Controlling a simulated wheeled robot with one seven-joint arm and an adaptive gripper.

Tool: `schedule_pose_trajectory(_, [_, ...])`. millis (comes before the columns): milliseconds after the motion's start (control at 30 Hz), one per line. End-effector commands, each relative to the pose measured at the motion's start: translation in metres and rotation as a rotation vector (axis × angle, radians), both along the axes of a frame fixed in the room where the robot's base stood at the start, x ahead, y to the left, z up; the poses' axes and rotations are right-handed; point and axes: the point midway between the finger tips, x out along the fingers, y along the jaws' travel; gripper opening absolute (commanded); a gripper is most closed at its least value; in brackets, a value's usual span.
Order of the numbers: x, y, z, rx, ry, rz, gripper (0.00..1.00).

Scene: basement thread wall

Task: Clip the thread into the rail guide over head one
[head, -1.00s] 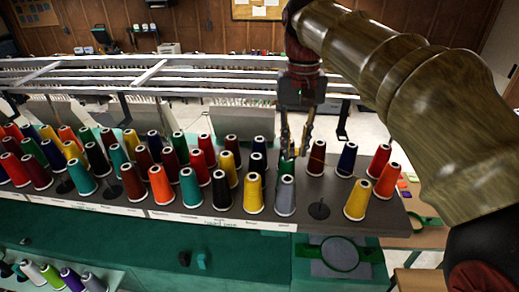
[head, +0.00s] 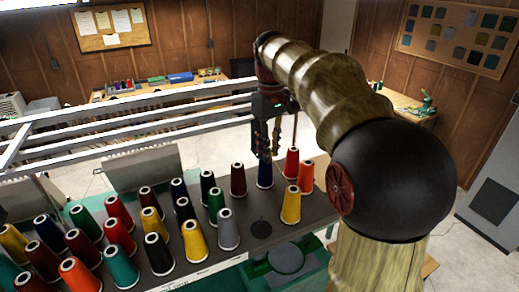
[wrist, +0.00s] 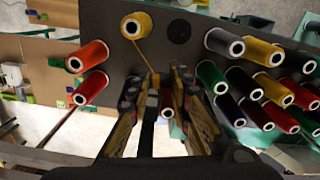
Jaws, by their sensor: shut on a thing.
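My gripper (head: 274,152) points down over the right part of the thread rack, just above a dark blue cone in the head view. Its fingers (wrist: 157,85) are shut on a yellow thread (wrist: 146,57) in the wrist view. The thread runs straight from the top of a yellow cone (wrist: 137,25) to the fingertips. In the head view this yellow cone (head: 291,207) stands at the rack's right front; the thread is too thin to make out there. White overhead rails (head: 190,100) run behind the cones. I cannot pick out the rail guide over head one.
The dark rack board (head: 325,208) holds several cones close around my gripper. An empty round holder (head: 261,229) lies in front. Open floor shows at the right.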

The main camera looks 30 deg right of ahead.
Motion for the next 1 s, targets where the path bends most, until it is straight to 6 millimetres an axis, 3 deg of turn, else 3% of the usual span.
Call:
schedule_pose_trajectory(200, [0.005, -0.001, -0.001, 0.0, -0.001, 0.136, 0.12])
schedule_pose_trajectory(467, [0.013, -0.001, -0.001, 0.0, 0.001, 0.173, 0.12])
schedule_pose_trajectory(1000, [0.06, -0.001, -0.002, 0.0, 0.002, 0.172, 0.12])
